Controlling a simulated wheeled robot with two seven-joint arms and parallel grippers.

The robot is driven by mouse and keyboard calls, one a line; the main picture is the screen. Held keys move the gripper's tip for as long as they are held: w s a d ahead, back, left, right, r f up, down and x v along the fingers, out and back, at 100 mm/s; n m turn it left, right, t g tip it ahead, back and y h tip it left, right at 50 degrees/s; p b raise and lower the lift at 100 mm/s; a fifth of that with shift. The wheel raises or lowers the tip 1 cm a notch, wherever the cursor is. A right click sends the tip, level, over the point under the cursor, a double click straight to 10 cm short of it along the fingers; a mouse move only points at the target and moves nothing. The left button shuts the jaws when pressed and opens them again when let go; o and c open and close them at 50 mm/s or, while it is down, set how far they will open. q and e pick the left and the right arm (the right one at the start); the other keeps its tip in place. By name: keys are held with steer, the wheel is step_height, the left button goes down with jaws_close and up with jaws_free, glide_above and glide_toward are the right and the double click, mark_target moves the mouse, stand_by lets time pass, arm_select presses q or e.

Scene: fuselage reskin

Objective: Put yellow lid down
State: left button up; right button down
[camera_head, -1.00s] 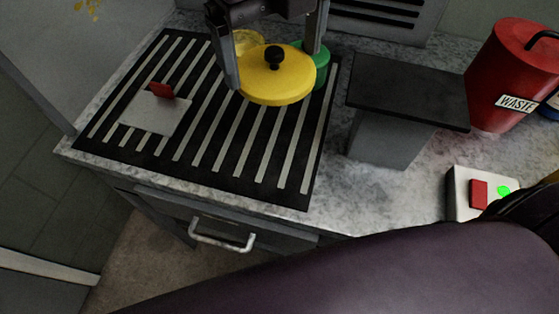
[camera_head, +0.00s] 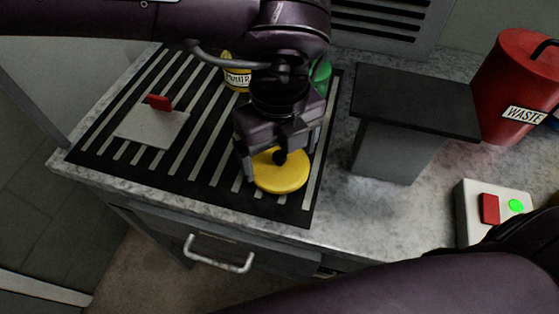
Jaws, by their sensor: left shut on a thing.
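The yellow lid (camera_head: 284,178), a round disc with a black knob, is low over the front right part of the black-and-white striped mat (camera_head: 130,158). I cannot tell whether it touches the mat. My left gripper (camera_head: 279,158) comes down from above, its fingers on both sides of the lid's knob, shut on the lid. A yellow canister (camera_head: 236,78) with a label stands behind the gripper, partly hidden by my arm. A green container (camera_head: 321,76) stands behind on the right, also partly hidden. My right gripper is out of view.
A grey plate with a red handle (camera_head: 158,103) lies on the mat's left. A dark-topped grey stand (camera_head: 415,103), a red WASTE can (camera_head: 515,88) and a white button box (camera_head: 489,207) are to the right. The mat's front left is clear.

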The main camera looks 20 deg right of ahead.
mark_target(279, 166)
arm_select(q)
step_height(279, 166, down, 3)
steer(key=shift+f, duration=0.15)
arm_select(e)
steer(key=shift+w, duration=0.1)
arm_select(q)
steer(key=shift+f, duration=0.1)
steer(key=o, duration=0.7)
steer(key=shift+o, duration=0.2)
steer(key=shift+r, duration=0.5)
step_height(279, 166, up, 11)
steer(key=shift+r+p, duration=0.2)
steer(key=shift+p, duration=0.2)
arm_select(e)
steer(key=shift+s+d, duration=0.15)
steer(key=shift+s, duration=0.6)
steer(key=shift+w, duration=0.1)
